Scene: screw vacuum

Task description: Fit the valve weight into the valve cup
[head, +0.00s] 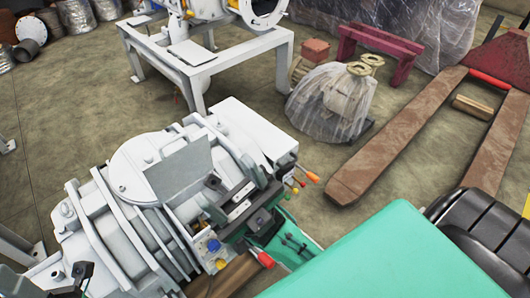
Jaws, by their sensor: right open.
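A large white and grey pump-like machine (135,230) fills the lower left. A grey flat plate (180,170) stands on its round top. Dark jaws, seemingly my right gripper (243,207), are over the machine's right side. They are open, and I see nothing held between them. The valve weight and the valve cup are too small or hidden for me to single out among the small parts there.
Orange-tipped handles (311,177) stick out beside the machine. A large green surface (400,255) covers the lower right. A white metal frame (235,62), a plastic-wrapped bundle (333,105) and a brown pallet truck (395,150) stand behind.

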